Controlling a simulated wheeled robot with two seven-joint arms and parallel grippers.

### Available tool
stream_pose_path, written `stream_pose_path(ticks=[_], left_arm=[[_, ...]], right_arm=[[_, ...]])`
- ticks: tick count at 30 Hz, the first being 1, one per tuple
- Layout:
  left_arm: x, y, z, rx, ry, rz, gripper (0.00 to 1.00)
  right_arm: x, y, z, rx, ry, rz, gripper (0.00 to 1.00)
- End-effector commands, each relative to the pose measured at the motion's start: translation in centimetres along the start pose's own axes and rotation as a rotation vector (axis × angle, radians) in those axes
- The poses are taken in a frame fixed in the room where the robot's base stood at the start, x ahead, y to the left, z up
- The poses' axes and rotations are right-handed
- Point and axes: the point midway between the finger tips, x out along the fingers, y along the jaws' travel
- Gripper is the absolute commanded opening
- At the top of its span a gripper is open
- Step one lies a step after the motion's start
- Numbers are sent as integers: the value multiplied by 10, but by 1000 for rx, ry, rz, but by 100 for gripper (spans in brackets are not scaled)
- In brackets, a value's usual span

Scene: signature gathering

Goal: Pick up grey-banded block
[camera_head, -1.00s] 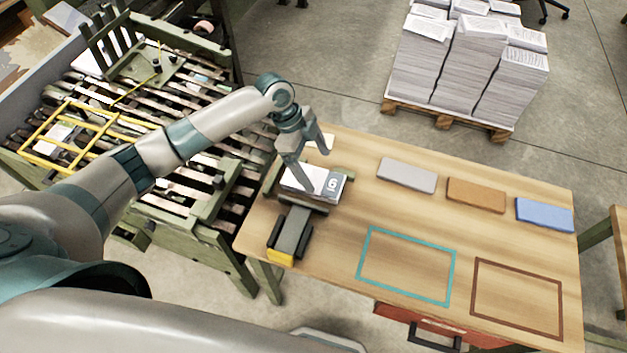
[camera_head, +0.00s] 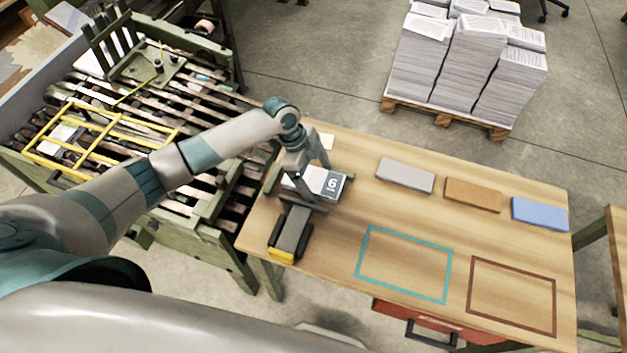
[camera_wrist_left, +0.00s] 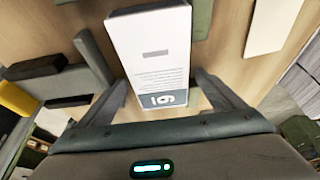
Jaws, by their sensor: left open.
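The grey-banded block (camera_head: 333,184) is white with a grey end band bearing a pale number. It lies at the left end of the wooden table, in a low green holder. In the left wrist view the block (camera_wrist_left: 150,50) runs lengthwise away from me, band nearest. My left gripper (camera_head: 319,183) is open and low over the block. In the left wrist view its two fingers (camera_wrist_left: 168,92) stand either side of the banded end, with gaps visible. Part of the block is hidden behind the fingers in the head view. My right gripper is not in view.
A dark device with a yellow end (camera_head: 290,236) stands just in front of the block. Grey (camera_head: 405,175), orange (camera_head: 473,194) and blue (camera_head: 540,213) slabs lie to the right. Teal (camera_head: 403,264) and brown (camera_head: 512,296) outlines mark bare tabletop. A slatted machine (camera_head: 190,85) stands left.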

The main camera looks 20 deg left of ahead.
Motion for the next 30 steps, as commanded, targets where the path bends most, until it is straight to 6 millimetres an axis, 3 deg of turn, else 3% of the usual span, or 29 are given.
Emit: stream_pose_path(ticks=[2,9,22,30], left_arm=[[0,0,0,0,0,0,88],[0,0,0,0,0,0,37],[-7,-2,-3,3,1,-4,37],[-39,-1,-17,5,1,-5,37]], right_arm=[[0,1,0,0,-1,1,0],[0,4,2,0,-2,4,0],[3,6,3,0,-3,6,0],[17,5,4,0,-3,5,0]])
